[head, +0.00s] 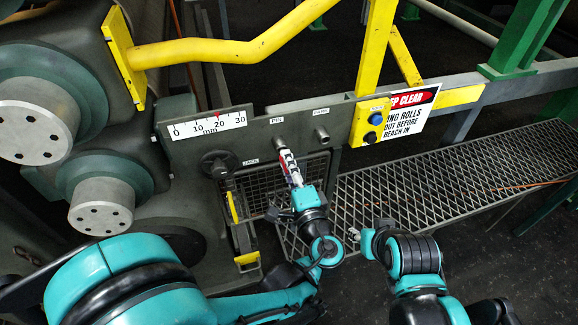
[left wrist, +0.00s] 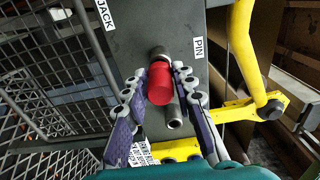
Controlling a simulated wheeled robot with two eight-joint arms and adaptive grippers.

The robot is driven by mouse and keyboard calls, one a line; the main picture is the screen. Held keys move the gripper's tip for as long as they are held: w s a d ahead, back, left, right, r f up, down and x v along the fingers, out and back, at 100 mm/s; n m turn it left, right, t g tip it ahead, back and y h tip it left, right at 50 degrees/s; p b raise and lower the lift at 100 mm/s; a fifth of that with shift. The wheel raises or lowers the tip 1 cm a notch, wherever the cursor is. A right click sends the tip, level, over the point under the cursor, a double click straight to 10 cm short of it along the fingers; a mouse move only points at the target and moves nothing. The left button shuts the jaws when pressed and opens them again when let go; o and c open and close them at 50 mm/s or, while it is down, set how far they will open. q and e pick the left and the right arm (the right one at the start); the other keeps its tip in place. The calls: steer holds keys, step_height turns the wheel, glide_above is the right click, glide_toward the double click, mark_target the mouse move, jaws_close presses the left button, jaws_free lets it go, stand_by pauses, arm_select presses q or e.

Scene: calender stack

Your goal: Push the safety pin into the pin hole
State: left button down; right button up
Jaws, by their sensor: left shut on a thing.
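The safety pin shows as a red cylindrical head (left wrist: 160,84) in the left wrist view. My left gripper (head: 286,160) is shut on it, one finger on each side; the fingers show closely in the left wrist view (left wrist: 160,80). A grey steel collar (left wrist: 161,53) stands on the panel directly behind the red head, in line with it. In the head view, the collar (head: 279,143) is below the PIN label (head: 278,120). The hole and the pin's shank are hidden, so its depth cannot be told. My right gripper (head: 372,231) is low, away from the panel; its jaw state is unclear.
A second steel tube (head: 320,134) juts from the panel right of the pin's collar. A dark JACK knob (head: 216,164) is to its left. A yellow rail (head: 235,50) and post (head: 375,50) stand above. A grated walkway (head: 450,180) lies to the right.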

arm_select(q)
steer(key=shift+x, duration=1.1)
steer(key=c, duration=1.2)
jaws_free()
steer(key=shift+o, duration=0.5)
steer(key=shift+o, duration=1.1)
steer(key=shift+s, duration=0.1)
steer(key=v, duration=0.6)
steer(key=shift+s+d, duration=0.15)
steer(key=shift+s, duration=0.25)
